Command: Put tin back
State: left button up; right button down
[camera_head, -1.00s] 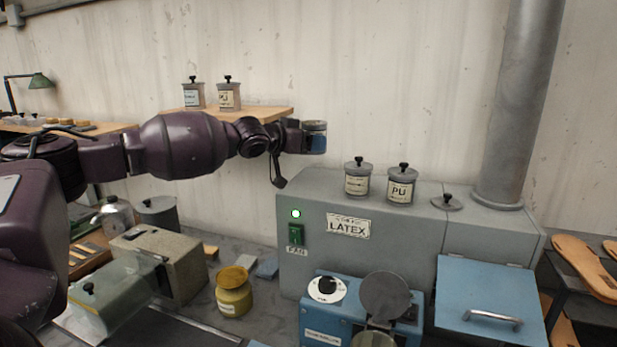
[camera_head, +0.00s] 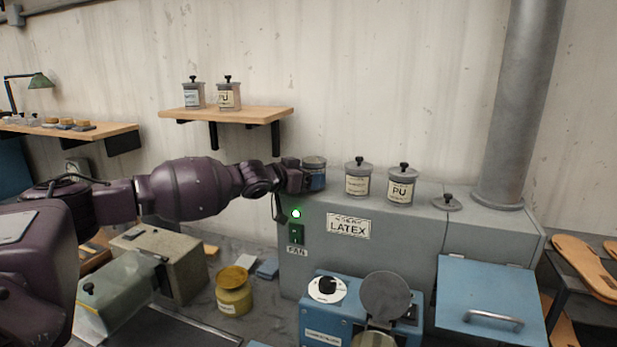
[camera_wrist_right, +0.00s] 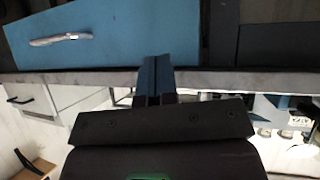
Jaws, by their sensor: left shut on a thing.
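My left gripper (camera_head: 303,176) is shut on a small grey tin (camera_head: 314,168) with a blue band, gripped from its left side. The tin is upright and shows no knobbed lid. It is at the left end of the grey machine's top (camera_head: 425,196); I cannot tell whether its base touches. A loose knobbed lid (camera_head: 447,203) lies on the machine's right part. Two lidded tins stand on top, one (camera_head: 358,179) in the middle and one marked PU (camera_head: 401,187) to its right. My right gripper (camera_wrist_right: 155,75) shows in the right wrist view, fingers together and empty.
A wooden wall shelf (camera_head: 235,114) holds two lidded tins (camera_head: 194,94) at its left, with bare board at its right. A thick grey pipe (camera_head: 518,110) rises from the machine. A yellow jar (camera_head: 234,292) and blue device (camera_head: 330,322) stand below.

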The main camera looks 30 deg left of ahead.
pick_arm(q)
jog(key=o, duration=1.2)
jog(key=shift+s+a+r, duration=0.1)
jog(key=shift+s+a, duration=0.05)
jog(key=shift+s, duration=0.35)
jog(key=b+v, duration=0.3)
jog(key=v, duration=0.8)
jog(key=shift+b, duration=0.3)
pick_arm(e)
jog(key=shift+w+f, duration=0.7)
jog(key=shift+f, duration=0.15)
